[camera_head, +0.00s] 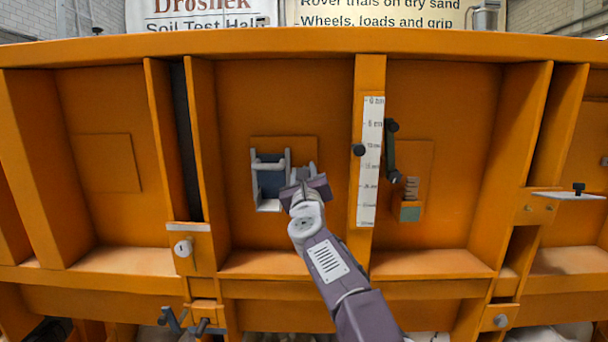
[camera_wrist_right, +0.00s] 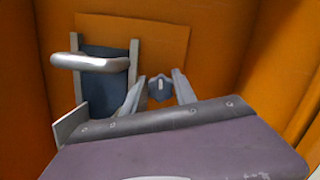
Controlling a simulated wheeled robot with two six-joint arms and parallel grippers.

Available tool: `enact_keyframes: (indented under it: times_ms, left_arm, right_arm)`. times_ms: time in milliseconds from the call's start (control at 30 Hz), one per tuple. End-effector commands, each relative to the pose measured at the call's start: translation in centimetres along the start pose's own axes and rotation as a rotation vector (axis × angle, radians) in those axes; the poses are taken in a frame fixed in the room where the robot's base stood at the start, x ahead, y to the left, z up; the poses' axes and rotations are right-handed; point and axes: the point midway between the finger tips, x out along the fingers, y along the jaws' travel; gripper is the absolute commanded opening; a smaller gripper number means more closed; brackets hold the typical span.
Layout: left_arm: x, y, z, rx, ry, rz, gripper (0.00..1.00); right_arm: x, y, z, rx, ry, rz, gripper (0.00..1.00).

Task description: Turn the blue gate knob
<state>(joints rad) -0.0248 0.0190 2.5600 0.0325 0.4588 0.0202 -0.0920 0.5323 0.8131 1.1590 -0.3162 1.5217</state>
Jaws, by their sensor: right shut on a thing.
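The blue gate knob (camera_wrist_right: 161,88) is a small blue-grey knob with a pale mark on its face, seen in the right wrist view. My right gripper (camera_wrist_right: 162,90) has one finger on each side of it and is shut on it. In the head view my right gripper (camera_head: 304,176) reaches up to the orange panel and hides the knob. Left of the gripper is the gate, a dark blue plate (camera_head: 271,184) in a grey frame with a bar handle; the plate also shows in the wrist view (camera_wrist_right: 105,92). My left gripper is not in view.
Right of my gripper, a white scale strip (camera_head: 369,185) with a black knob (camera_head: 358,150) runs down an orange rib. Beyond it are a dark lever (camera_head: 391,150) and a spring on a greenish block (camera_head: 411,211). Orange ribs and a lower ledge (camera_head: 430,263) border the recess.

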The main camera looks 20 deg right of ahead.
Motion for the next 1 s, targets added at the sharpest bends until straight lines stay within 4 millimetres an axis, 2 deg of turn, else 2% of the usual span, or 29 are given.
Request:
enact_keyframes:
  times_ms: [267,300,367,633,733,867,1000]
  left_arm:
    - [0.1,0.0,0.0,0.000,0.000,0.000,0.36]
    - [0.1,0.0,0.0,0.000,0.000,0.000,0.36]
    - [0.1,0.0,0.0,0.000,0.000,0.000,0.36]
    - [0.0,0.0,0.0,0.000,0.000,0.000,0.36]
    - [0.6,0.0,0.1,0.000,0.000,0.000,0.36]
    - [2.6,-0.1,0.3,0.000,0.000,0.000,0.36]
    - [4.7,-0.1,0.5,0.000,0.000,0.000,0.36]
  right_arm:
    - [0.0,0.2,-0.3,0.000,0.005,0.003,0.00]
    - [0.0,0.2,-0.3,0.000,0.005,0.003,0.39]
    - [0.0,0.2,-0.3,-0.001,0.005,0.003,0.55]
    - [0.0,0.1,-0.1,-0.001,0.002,0.002,0.55]
    - [-0.5,0.1,-0.2,0.000,0.001,0.001,0.55]
    - [-2.5,0.3,-0.7,0.001,0.000,0.003,0.55]
    - [-5.3,0.3,-0.7,0.000,0.000,0.002,0.55]
